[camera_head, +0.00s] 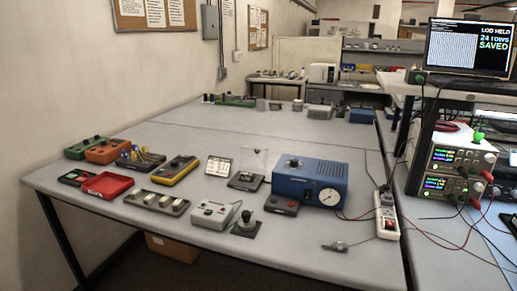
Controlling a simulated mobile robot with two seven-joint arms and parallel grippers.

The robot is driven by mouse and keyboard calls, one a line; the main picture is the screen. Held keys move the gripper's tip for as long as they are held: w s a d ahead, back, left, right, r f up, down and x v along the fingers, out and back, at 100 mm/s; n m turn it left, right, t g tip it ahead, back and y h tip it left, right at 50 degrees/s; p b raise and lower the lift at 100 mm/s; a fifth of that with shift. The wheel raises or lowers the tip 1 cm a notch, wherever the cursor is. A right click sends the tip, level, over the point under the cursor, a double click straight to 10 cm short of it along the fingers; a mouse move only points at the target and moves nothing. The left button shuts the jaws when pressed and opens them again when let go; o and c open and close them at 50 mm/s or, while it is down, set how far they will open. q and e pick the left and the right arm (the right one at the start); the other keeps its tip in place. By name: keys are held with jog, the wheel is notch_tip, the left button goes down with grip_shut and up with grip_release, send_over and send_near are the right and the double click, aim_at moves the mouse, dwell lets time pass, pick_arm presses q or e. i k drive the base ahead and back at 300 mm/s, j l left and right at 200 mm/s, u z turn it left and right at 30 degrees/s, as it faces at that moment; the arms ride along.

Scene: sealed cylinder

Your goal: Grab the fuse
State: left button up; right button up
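I cannot make out for certain which item is the fuse. A small dark metallic piece (336,247) lies near the front right edge of the grey table (290,262). A long grey tray (157,203) with several pale pieces in it sits at the front left; these pieces are too small to identify. A clear upright panel or cover (253,161) stands on a dark base left of a blue box with a round gauge (310,182). Neither of my grippers shows in the head view.
A red tray (107,185), a yellow device (175,169), a grey device (215,214), a dark knob stand (247,225) and a white power strip (387,217) stand on the table. Red and black cables run at the right. The front middle is mostly clear.

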aim_at(244, 176)
jog(key=i+j+u, duration=0.4)
jog(key=i+j, duration=0.6)
